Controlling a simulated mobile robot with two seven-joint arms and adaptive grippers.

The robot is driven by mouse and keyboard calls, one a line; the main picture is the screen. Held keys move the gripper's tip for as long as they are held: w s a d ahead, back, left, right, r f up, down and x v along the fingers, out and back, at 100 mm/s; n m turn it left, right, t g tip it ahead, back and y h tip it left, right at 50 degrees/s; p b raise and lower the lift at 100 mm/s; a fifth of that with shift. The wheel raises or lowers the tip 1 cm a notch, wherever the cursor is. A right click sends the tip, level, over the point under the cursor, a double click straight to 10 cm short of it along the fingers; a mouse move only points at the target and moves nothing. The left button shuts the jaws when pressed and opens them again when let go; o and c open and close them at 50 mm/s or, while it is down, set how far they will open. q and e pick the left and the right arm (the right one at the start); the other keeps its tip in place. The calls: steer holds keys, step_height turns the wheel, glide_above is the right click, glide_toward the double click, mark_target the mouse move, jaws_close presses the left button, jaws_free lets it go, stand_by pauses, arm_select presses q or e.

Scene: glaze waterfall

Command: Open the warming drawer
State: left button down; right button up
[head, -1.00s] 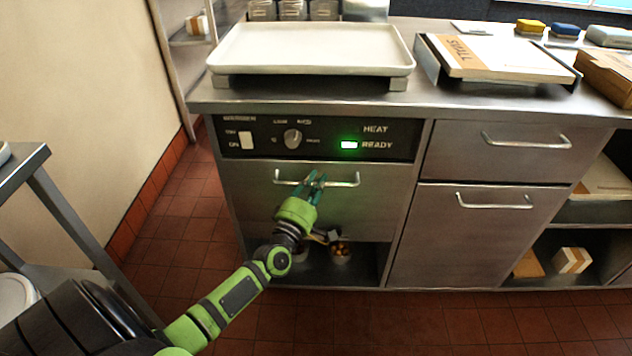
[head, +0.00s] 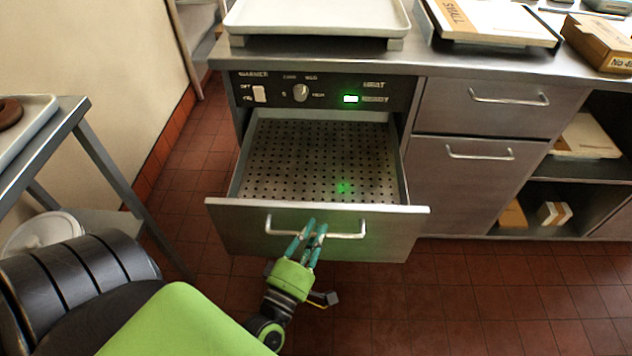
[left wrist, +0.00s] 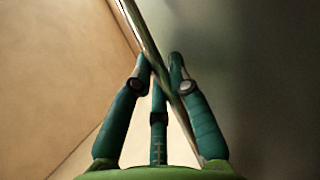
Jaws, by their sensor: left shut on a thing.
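The warming drawer (head: 222,222) is pulled well out below the warmer control panel (head: 420,90), and its perforated floor (head: 310,160) is bare. Its bar handle (head: 348,236) runs across the front. My left gripper (head: 308,228) is shut on the handle near its middle. The left wrist view shows the fingers (left wrist: 162,62) closed around the handle bar (left wrist: 150,42), which crosses diagonally. The green light (head: 351,99) on the panel is lit. My right gripper is not in view.
A cart with a tray (head: 30,125) stands at the left. A white tray (head: 315,18) sits on the counter above the drawer. Closed drawers with handles (head: 510,100) are at the right. Red tiled floor (head: 460,300) is clear in front.

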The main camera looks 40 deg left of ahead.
arm_select(q)
steer(key=s+d, duration=0.3)
steer(key=s, duration=0.2)
steer(key=shift+s+d, duration=0.2)
steer(key=shift+s, duration=0.1)
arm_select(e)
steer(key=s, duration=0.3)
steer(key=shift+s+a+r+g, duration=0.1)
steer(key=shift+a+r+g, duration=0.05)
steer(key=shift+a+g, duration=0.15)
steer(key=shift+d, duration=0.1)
arm_select(q)
steer(key=c, duration=1.1)
jaws_free()
steer(key=shift+c, duration=0.2)
steer(key=v, duration=1.2)
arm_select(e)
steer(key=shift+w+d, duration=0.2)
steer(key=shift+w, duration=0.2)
